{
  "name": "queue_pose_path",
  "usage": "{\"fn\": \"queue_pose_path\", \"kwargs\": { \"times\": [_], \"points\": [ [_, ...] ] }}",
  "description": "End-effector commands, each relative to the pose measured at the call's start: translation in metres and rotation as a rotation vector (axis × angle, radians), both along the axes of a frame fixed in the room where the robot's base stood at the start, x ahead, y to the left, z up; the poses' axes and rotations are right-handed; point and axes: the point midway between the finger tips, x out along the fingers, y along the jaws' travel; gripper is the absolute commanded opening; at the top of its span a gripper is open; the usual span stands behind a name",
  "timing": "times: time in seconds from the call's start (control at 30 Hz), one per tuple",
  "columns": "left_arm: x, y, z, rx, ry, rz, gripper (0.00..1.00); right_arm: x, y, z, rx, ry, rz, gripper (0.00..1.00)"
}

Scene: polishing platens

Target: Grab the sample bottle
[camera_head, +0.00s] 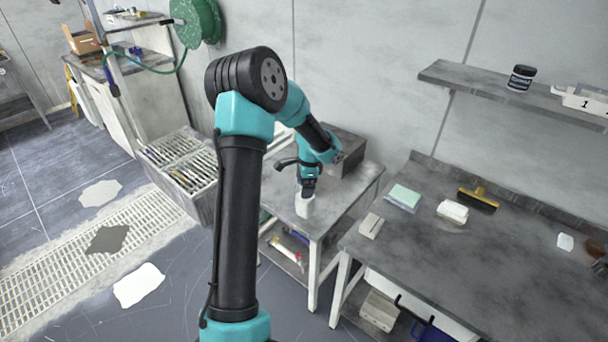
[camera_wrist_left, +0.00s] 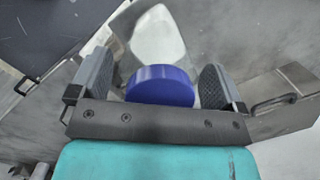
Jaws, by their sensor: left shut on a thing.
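The sample bottle has a white body (camera_head: 304,207) and shows below my left gripper (camera_head: 308,187) in the head view, over the front part of the small grey table (camera_head: 345,195). In the left wrist view its round blue cap (camera_wrist_left: 161,86) sits between the two dark fingers of my left gripper (camera_wrist_left: 156,76), with the white body (camera_wrist_left: 158,35) beyond it. My left gripper is shut on the bottle. The gripper hides the cap in the head view. I cannot tell whether the bottle's base touches the table. My right gripper is not in view.
A grey box (camera_head: 350,155) stands behind the gripper on the small table. The workbench (camera_head: 450,265) at right holds a light block (camera_head: 371,225), green pads (camera_head: 403,197), a white block (camera_head: 453,211) and a yellow brush (camera_head: 479,199). A wall shelf (camera_head: 500,92) hangs above.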

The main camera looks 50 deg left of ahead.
Motion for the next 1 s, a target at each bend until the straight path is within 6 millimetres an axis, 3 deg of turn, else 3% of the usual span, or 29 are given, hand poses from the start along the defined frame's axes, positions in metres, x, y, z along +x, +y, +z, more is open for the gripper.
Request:
{"fn": "queue_pose_path", "kwargs": {
  "times": [0.13,0.37,0.87,1.0],
  "points": [
    [-0.012,-0.014,0.002,0.0,0.0,-0.001,0.48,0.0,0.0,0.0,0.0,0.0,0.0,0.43],
    [-0.018,-0.021,0.003,0.0,-0.001,0.0,0.48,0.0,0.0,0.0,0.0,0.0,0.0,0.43],
    [-0.017,-0.022,0.004,0.0,-0.001,0.001,0.48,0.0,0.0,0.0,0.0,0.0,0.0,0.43],
    [-0.009,-0.031,0.01,0.003,-0.004,0.019,0.48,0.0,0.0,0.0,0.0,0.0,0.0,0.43]
  ]
}}
